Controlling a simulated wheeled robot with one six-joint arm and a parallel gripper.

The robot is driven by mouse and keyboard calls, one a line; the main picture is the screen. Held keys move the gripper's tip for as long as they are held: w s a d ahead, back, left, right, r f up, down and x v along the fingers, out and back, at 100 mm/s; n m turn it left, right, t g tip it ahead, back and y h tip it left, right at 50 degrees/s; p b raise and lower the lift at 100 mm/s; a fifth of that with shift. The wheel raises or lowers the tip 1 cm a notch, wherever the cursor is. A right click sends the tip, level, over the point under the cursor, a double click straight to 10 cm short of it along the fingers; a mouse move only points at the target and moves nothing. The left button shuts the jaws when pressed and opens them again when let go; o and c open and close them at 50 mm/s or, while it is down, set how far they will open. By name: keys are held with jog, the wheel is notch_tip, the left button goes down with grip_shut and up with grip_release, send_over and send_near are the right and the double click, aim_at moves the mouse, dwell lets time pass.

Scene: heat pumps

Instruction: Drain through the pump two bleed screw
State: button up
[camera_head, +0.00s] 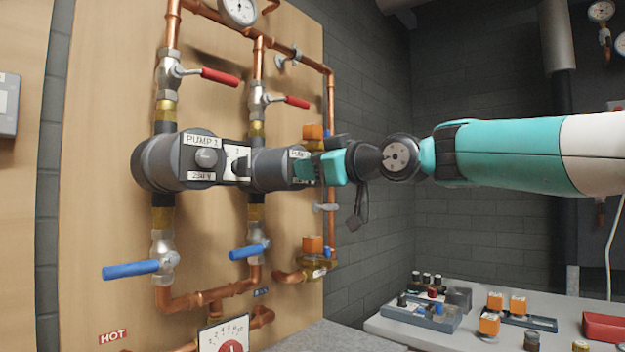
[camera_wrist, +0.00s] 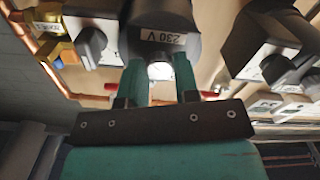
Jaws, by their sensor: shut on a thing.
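Pump two (camera_head: 275,170) is a dark grey round body on the wooden board, right of pump one (camera_head: 165,165). My gripper (camera_head: 312,168) reaches it from the right and covers most of its front face. In the wrist view pump two (camera_wrist: 165,20) shows a "230 V" label. Just beyond the label is the pale, bright bleed screw (camera_wrist: 160,71). The two teal fingers of my gripper (camera_wrist: 160,76) stand on either side of the screw and are shut on it. The screw is hidden in the head view.
A switch (camera_head: 240,162) sits between the pumps. Red-handled valves (camera_head: 220,76) are above and blue-handled valves (camera_head: 135,269) below, on copper pipes. Orange actuators (camera_head: 312,245) are close to my gripper. A bench (camera_head: 385,325) with small parts stands at lower right.

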jog(key=shift+f+n+b, duration=0.15)
jog(key=shift+n+b, duration=1)
jog(key=shift+n, duration=1.05)
jog(key=shift+w, duration=0.1)
jog(key=o, duration=0.9)
jog(key=b+v, duration=0.3)
jog(key=v, duration=1.4)
jog(key=shift+d+b, duration=0.2)
jog(key=shift+b, duration=0.1)
